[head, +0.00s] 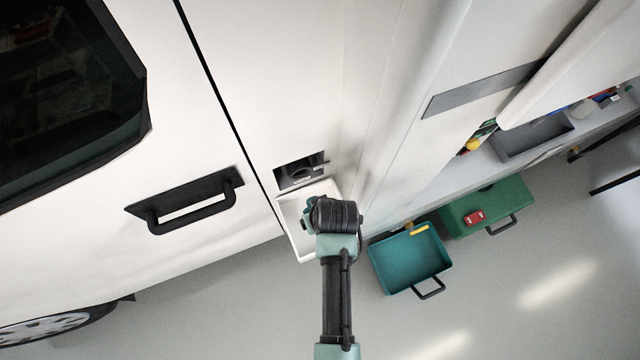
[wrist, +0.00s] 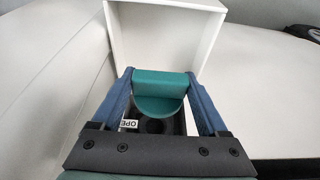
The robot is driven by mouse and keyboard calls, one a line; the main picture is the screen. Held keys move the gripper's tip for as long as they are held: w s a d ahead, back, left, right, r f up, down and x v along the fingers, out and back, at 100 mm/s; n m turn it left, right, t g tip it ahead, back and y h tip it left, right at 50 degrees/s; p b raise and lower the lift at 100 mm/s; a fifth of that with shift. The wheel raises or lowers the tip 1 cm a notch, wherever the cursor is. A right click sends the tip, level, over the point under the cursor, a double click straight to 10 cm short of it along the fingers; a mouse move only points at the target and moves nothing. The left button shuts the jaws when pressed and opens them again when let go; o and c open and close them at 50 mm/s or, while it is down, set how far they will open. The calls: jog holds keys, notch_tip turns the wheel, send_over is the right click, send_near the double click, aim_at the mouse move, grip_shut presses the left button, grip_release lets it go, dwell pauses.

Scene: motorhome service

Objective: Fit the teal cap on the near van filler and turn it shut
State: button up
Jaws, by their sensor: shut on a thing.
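The teal cap (wrist: 160,84) has a bar-shaped grip and a round disc below it. My gripper (wrist: 160,78) has its two blue fingers shut on the sides of the cap's grip. The near van filler (head: 298,173) is a dark round fitting in a recess in the white van side. In the wrist view, a dark round part and a white label reading "OPE" (wrist: 130,124) show behind the cap. I cannot tell whether the cap touches the filler.
An open white flap or box (head: 293,228) hangs beside the recess. A black door handle (head: 190,198) is at the left. A teal tray (head: 380,268) and a green case (head: 512,205) with a red item (head: 475,217) are at the lower right.

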aim_at(312, 198)
jog(key=shift+w+a+f+b, duration=0.1)
jog(key=shift+w+a+b, duration=0.15)
jog(key=shift+w, duration=0.5)
jog(key=shift+w+a+r+b, duration=0.1)
jog(key=shift+w+a+b, duration=0.15)
jog(key=shift+w, duration=0.5)
jog(key=shift+w+a+f+b, duration=0.1)
jog(key=shift+w+a+b, duration=0.15)
jog(key=shift+w, duration=0.8)
jog(key=shift+w+a, duration=0.1)
jog(key=shift+w, duration=0.1)
jog(key=shift+w+a+b, duration=0.25)
jog(key=shift+w, duration=0.45)
jog(key=shift+w+a+b, duration=0.25)
jog(key=shift+w, duration=0.45)
jog(key=o, duration=1.4)
jog(key=shift+r, duration=0.2)
jog(key=b+v, duration=0.2)
jog(key=v, duration=1)
jog(key=shift+r, duration=0.35)
